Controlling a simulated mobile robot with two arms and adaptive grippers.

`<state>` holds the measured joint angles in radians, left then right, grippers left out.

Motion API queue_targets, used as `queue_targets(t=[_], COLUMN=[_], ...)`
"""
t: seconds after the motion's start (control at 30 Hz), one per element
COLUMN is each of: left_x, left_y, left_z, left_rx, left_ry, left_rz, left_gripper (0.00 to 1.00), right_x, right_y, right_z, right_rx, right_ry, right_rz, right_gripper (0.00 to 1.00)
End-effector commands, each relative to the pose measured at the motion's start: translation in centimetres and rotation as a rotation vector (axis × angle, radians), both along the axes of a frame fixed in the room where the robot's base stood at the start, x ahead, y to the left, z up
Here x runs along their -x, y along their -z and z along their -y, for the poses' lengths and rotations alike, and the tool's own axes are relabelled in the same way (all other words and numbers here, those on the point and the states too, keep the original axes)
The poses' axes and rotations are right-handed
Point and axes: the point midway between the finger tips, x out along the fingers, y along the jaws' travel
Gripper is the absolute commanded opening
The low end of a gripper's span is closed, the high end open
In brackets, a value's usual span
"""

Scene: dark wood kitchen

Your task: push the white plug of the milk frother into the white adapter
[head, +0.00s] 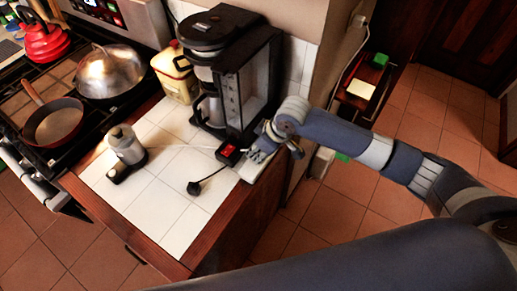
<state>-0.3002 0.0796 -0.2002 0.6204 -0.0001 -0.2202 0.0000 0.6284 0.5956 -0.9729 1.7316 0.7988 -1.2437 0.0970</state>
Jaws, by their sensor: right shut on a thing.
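The milk frother (126,146), a grey-white jug on a dark base, stands upright on the white tiled counter. A thin pale cord runs from it to the right toward my right gripper. My right gripper (257,153) is low over the counter's right part, in front of the coffee machine, and shut. What it holds is mostly hidden by the fingers; it appears to be the white plug. A small block with a red switch (229,151) lies just left of the fingers. I cannot clearly make out the white adapter. My left gripper is out of view.
A black plug (194,187) with a dark cord lies on the tiles. A black coffee machine (226,75) stands close behind my right gripper, and a yellowish canister (175,73) beside it. The stove with pans is left. The front tiles (165,220) are clear.

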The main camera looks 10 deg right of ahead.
Motion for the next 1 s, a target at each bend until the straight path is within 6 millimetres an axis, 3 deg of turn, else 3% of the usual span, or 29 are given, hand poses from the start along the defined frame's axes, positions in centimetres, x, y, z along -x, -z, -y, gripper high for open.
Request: queue_targets(t=[0.03,0.07,0.17,0.57,0.67,1.0], left_x=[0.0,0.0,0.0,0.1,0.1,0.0], left_y=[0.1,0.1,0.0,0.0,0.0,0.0], left_z=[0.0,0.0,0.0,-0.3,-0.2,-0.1], left_rx=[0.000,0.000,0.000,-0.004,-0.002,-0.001], left_ry=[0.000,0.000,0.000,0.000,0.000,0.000], left_rz=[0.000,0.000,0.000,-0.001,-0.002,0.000], left_gripper=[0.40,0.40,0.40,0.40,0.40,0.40], right_x=[0.0,0.0,0.0,0.1,0.4,2.3], right_y=[0.1,0.1,0.1,-0.3,-1.5,-8.0], right_z=[0.0,0.0,0.0,0.1,0.4,2.3], right_rx=[0.000,0.000,0.000,-0.001,0.000,-0.001], right_ry=[0.000,0.000,0.000,0.000,-0.001,0.000], right_rz=[0.000,0.000,0.000,0.001,0.002,0.004], right_gripper=[0.03,0.27,0.48,0.48,0.48,0.48])
